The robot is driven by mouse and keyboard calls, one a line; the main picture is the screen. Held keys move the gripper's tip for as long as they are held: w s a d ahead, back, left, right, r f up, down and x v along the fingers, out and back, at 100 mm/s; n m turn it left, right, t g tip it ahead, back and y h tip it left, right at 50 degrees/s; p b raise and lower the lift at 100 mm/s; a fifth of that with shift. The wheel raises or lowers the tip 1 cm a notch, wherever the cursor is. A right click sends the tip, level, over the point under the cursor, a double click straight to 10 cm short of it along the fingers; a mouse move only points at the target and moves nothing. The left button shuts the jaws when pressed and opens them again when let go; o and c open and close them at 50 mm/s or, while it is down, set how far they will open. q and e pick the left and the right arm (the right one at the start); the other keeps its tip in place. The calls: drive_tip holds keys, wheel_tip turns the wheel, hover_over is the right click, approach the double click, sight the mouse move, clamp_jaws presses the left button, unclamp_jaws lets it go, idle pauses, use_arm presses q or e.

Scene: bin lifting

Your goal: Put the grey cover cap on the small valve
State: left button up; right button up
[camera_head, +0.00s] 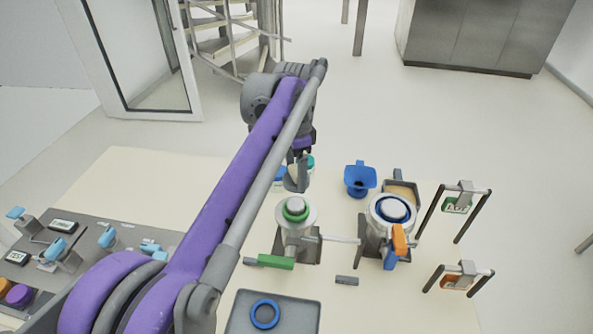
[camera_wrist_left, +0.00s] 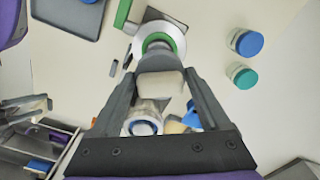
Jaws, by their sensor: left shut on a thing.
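The small valve (camera_head: 295,210) stands on the table with a green ring on its round top. It also shows in the left wrist view (camera_wrist_left: 158,42), just beyond the held thing. My left gripper (camera_head: 298,180) is shut on the grey cover cap (camera_wrist_left: 160,84), which has a darker grey edge and a pale face. The cap is between both fingers in the left wrist view. In the head view the gripper is behind the valve, and the cap is hard to make out there. The valve's top is partly hidden by the cap in the left wrist view. My right gripper is not in view.
A larger valve (camera_head: 391,210) with a blue ring stands right of the small valve, joined by a pipe. A blue funnel (camera_head: 360,178) is behind. A grey tray (camera_head: 290,326) holds a blue ring (camera_head: 265,314). Hanging tag racks (camera_head: 460,200) stand right.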

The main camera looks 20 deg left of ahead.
sight(295, 203)
use_arm(q)
drive_tip(key=shift+s+f, duration=0.25)
drive_tip(key=shift+f, duration=0.3)
wheel_tip(295, 203, down, 3)
drive_tip(key=shift+f+b, duration=0.15)
drive_tip(key=shift+b, duration=1.05)
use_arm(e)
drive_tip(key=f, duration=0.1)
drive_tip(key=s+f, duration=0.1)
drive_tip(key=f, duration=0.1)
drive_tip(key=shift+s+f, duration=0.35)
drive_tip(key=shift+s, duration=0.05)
use_arm(q)
drive_tip(key=shift+f, duration=0.55)
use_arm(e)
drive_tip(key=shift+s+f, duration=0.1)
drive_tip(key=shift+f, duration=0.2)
use_arm(q)
drive_tip(key=shift+w+f+b, duration=0.1)
drive_tip(key=shift+f+b, duration=0.1)
drive_tip(key=shift+b, duration=0.1)
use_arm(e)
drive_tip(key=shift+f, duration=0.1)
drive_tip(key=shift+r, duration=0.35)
use_arm(q)
drive_tip(key=shift+f, duration=0.8)
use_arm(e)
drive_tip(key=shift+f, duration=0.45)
